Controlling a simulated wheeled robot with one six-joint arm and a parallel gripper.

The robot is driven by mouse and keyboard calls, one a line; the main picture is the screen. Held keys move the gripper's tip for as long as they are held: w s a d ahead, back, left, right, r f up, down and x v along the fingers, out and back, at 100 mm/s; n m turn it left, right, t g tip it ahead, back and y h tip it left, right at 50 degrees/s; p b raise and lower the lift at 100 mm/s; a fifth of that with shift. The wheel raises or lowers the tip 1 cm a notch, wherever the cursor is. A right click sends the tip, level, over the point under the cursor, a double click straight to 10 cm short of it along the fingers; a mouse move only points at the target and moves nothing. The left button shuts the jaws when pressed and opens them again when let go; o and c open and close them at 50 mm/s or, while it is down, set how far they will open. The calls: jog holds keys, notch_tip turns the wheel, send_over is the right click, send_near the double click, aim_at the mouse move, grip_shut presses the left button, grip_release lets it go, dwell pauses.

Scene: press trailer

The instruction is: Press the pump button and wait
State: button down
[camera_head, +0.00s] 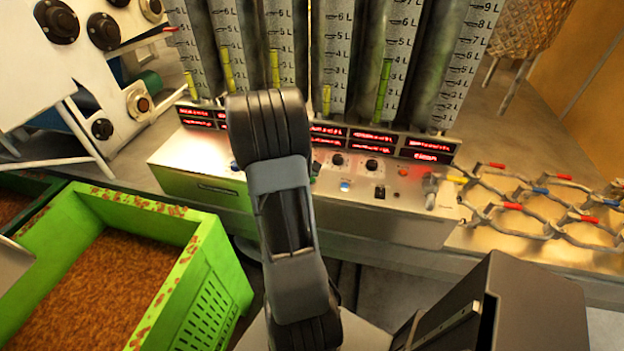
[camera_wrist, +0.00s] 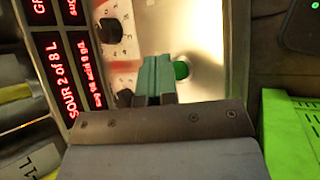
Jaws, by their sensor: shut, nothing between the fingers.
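The pump console (camera_head: 385,205) is a metal box with red lit displays, knobs and small buttons, below tall graduated tubes. In the head view my arm crosses in front of it and hides its middle and my gripper. In the wrist view my gripper (camera_wrist: 155,76) is shut and empty, its teal fingertips over the console's bright panel (camera_wrist: 205,30). A round green button (camera_wrist: 181,70) shows just right of the fingertips. I cannot tell whether they touch the panel or the button. A blue button (camera_head: 345,185) and a red one (camera_head: 403,172) show in the head view.
A green crate (camera_head: 205,265) of brown granules stands at the left. A white machine with black knobs (camera_head: 57,20) is at the upper left. Metal rings with coloured clips (camera_head: 540,205) lie at the right. A dark box (camera_head: 530,305) is at the lower right.

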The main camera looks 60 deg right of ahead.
jog(key=shift+f, duration=0.2)
jog(key=shift+f+b, duration=0.25)
jog(key=shift+b, duration=0.15)
jog(key=shift+f+b, duration=0.35)
jog(key=shift+b, duration=0.05)
dwell(0.4)
jog(key=shift+r, duration=0.2)
jog(key=shift+r+p, duration=0.55)
jog(key=shift+r, duration=0.05)
jog(key=shift+r, duration=0.15)
jog(key=shift+r+p, duration=1.85)
jog(key=shift+r, duration=0.5)
